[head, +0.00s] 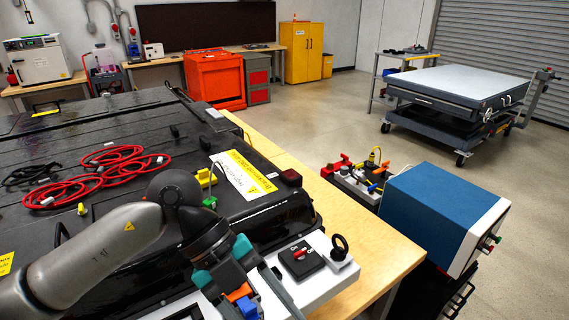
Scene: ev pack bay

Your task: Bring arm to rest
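My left arm comes in from the lower left over the black battery pack (110,205). Its gripper (250,290), dark with teal parts, points down at the near edge, above or in front of a white panel (318,268). Orange (239,292) and blue (247,307) pieces show by its fingers; I cannot tell whether they are held. The fingertips are partly hidden and cut off by the frame's lower edge. My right gripper is not in view.
Red cables (120,160) lie on the pack. The white panel carries a black block with a red switch (300,254) and a black knob (340,246). A blue box (440,210) stands right of the wooden bench (375,250). A lift cart (455,90) stands on open floor behind.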

